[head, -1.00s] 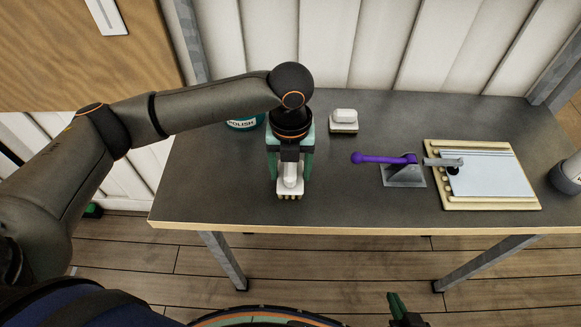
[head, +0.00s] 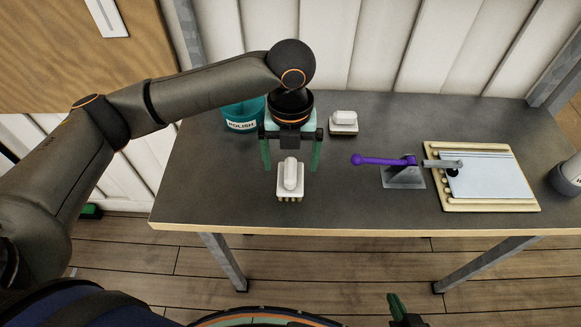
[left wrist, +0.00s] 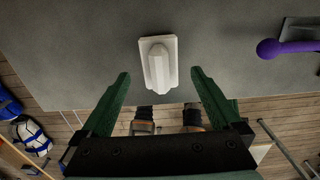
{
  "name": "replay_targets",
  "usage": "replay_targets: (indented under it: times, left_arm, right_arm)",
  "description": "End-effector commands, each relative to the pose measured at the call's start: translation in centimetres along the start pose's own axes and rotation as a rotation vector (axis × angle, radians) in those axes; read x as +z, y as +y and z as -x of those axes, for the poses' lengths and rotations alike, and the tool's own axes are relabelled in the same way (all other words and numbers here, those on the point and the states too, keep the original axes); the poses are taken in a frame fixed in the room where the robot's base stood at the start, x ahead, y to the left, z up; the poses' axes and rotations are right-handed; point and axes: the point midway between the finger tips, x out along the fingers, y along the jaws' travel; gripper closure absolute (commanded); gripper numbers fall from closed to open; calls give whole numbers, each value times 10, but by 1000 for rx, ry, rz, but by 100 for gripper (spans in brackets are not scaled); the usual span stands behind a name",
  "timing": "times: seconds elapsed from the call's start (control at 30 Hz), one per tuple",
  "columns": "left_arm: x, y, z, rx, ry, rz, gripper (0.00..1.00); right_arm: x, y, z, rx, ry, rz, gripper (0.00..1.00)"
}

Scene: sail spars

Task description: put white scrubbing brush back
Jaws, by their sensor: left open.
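A white scrubbing brush (head: 290,180) with a raised handle and pale bristles lies on the grey tabletop near the front edge. It also shows in the left wrist view (left wrist: 158,62), in front of the open fingers. My left gripper (head: 291,166) is open and empty, with its green fingers spread above and behind the brush, apart from it. My right gripper (head: 400,306) shows only as a green finger part at the bottom edge; its jaws cannot be made out.
A similar white block-shaped item (head: 344,122) stands further back on the table (head: 230,195). A teal POLISH container (head: 242,118) is at the back left. A purple-handled lever (head: 385,159) and a framed board (head: 490,175) are on the right. Tabletop around the brush is clear.

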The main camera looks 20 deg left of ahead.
Motion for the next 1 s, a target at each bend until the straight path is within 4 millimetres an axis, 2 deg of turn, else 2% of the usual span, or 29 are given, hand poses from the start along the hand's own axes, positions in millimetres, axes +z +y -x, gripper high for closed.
replay_targets:
  times: [0.03,0.2,0.4,0.57,1.0]
  left_arm:
    - [1,-1,14,-3,-5,-2,2]
    - [0,-1,49,-3,-3,-1,2]
    - [0,-1,75,-2,0,-1,2]
    - [0,0,82,0,0,-1,2]
    - [0,0,81,0,1,-1,2]
  right_arm:
    - [-2,0,1,0,0,0,100]
    - [-3,0,3,0,0,0,100]
    - [-4,0,4,0,0,0,100]
    - [-5,0,4,0,0,0,100]
    - [-5,0,4,0,0,0,100]
